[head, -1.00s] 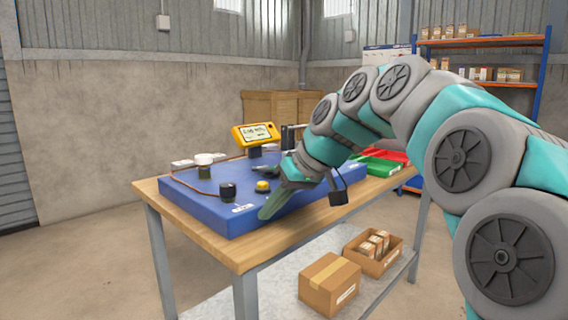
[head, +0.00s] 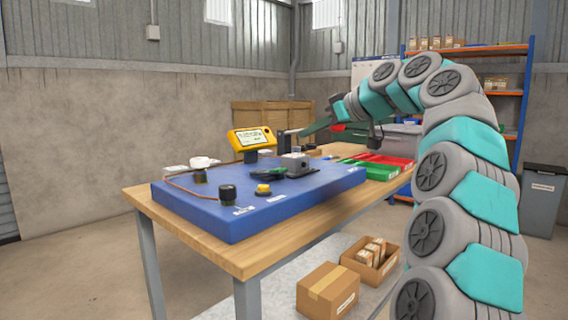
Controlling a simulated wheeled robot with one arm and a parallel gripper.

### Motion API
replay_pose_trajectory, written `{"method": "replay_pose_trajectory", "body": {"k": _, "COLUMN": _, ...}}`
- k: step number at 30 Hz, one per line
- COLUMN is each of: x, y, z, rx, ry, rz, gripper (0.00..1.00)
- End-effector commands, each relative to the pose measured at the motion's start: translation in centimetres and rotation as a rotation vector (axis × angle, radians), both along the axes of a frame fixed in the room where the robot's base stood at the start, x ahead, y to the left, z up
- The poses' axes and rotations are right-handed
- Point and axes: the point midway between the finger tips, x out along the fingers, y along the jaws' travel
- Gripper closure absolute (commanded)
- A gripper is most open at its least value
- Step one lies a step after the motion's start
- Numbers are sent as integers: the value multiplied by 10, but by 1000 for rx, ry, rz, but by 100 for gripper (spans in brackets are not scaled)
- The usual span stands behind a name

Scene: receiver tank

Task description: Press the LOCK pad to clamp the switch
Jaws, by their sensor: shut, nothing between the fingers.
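The blue board (head: 318,190) lies on the wooden table. On it sits a fixture with a light grey block (head: 294,161) on a dark base; I cannot tell if this is the switch or if it is clamped. A yellow button on a black base (head: 263,189) and a black round knob (head: 228,194) stand near the front edge. Small white labels lie beside them, too small to read, so I cannot tell which is the LOCK pad.
A yellow meter with a screen (head: 251,140) stands at the board's back. A white round piece on a dark post (head: 200,170) stands at the left with a copper-coloured line. Green (head: 382,172) and red (head: 392,160) trays are at the right. Cardboard boxes (head: 328,290) are on the lower shelf.

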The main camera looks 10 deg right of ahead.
Motion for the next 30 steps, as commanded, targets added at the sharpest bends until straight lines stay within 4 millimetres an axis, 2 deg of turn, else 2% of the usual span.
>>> {"method": "replay_pose_trajectory", "body": {"k": 10, "x": 0, "y": 0, "z": 0, "rx": 0, "ry": -1, "rz": 0, "gripper": 100}}
{"method": "replay_pose_trajectory", "body": {"k": 14, "x": 6, "y": 5, "z": -4, "rx": 0, "ry": 0, "rz": 1, "gripper": 100}}
{"method": "replay_pose_trajectory", "body": {"k": 29, "x": 74, "y": 54, "z": -46, "rx": 0, "ry": 3, "rz": 1, "gripper": 100}}
{"method": "replay_pose_trajectory", "body": {"k": 30, "x": 73, "y": 53, "z": -49, "rx": 2, "ry": 3, "rz": 0, "gripper": 100}}
